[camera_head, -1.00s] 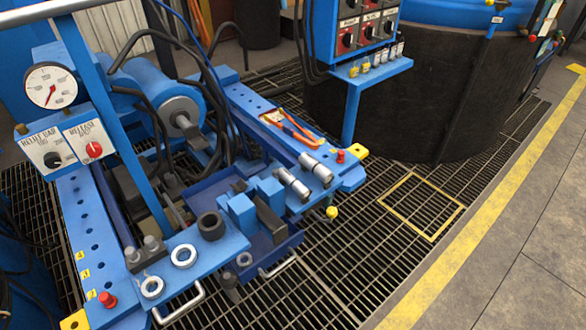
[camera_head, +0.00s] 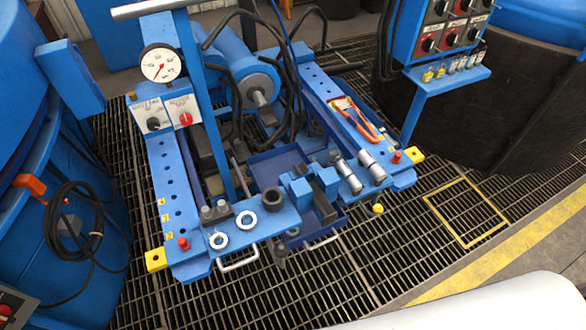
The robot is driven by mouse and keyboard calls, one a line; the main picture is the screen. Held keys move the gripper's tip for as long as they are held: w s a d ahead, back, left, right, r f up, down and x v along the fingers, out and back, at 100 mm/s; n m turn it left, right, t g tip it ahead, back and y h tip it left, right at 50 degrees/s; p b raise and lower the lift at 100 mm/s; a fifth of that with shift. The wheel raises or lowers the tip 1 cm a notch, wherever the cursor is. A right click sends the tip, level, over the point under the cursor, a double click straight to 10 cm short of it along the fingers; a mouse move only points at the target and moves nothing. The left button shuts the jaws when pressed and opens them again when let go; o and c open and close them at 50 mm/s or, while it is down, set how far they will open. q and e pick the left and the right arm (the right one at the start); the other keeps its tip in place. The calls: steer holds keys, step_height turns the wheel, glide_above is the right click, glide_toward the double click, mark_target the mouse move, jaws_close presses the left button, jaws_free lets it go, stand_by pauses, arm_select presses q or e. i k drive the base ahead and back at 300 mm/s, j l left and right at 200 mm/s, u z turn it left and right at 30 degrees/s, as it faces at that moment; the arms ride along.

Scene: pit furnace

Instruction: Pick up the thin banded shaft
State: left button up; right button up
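Two short silver shafts lie side by side on the right front part of the blue press frame. The left silver shaft (camera_head: 348,177) and the right silver shaft (camera_head: 372,166) both show darker bands. They are too small for me to tell which is the thin banded one. Neither is held, and nothing covers them. Neither of my grippers is in view.
The blue press frame (camera_head: 167,212) stands on a dark floor grating (camera_head: 330,285). Rings (camera_head: 246,219), a dark collar (camera_head: 273,198) and blue blocks (camera_head: 301,190) lie near the shafts. Orange-handled pliers (camera_head: 357,118) lie behind. A control box (camera_head: 440,35) rises at right.

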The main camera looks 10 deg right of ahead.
mark_target(349, 176)
steer(key=l+u, duration=1.3)
steer(key=u, duration=0.15)
steer(key=k+l+u, duration=0.15)
steer(key=l+u, duration=0.3)
steer(key=j, duration=0.1)
